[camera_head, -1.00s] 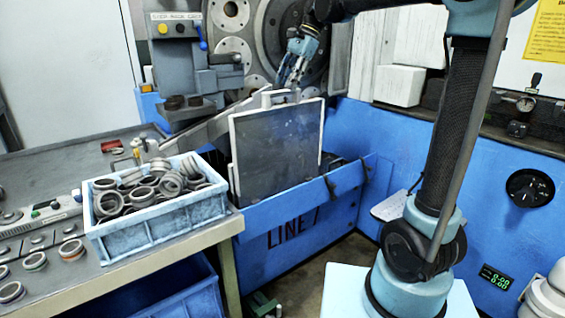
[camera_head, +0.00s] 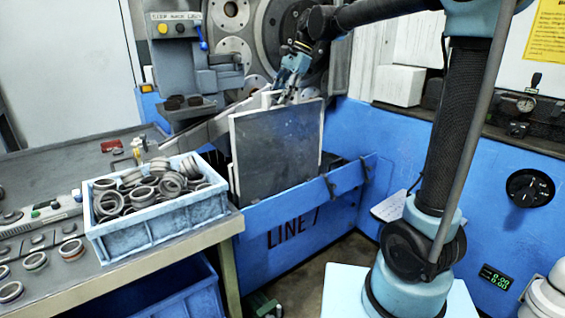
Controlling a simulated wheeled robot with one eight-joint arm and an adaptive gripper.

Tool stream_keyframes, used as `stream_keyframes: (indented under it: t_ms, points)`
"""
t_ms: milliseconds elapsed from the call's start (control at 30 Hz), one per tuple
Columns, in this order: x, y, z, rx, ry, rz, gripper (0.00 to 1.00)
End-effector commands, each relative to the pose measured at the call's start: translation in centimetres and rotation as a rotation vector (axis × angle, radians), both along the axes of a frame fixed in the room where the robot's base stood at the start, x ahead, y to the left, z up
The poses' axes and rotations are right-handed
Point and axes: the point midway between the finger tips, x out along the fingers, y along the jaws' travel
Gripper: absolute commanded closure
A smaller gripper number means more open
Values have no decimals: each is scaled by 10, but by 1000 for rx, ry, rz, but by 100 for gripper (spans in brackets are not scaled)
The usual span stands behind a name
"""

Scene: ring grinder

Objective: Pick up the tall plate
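The tall plate (camera_head: 275,150) is a dark grey, scratched panel with light edges. It stands upright in the blue bin marked "LINE 7" (camera_head: 262,246), in the middle of the head view. My gripper (camera_head: 284,92) is just above and behind the plate's top edge, pointing down. Its fingers look thin and spread apart, but the tips are small and partly hidden behind the top edge. I cannot tell whether they touch the plate.
A blue crate (camera_head: 150,238) full of metal rings stands on the workbench (camera_head: 222,228) at the left. The grinder's round discs (camera_head: 232,50) are behind the plate. A blue wall panel (camera_head: 430,160) closes off the right side.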

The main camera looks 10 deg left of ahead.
Motion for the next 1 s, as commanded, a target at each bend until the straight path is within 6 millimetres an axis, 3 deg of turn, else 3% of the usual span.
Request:
stream_keyframes:
  t_ms: [667,833,1000]
  points:
    - [0,0,-5,0,0,0,64]
    - [0,0,-5,0,0,0,100]
    - [0,0,-5,0,0,0,100]
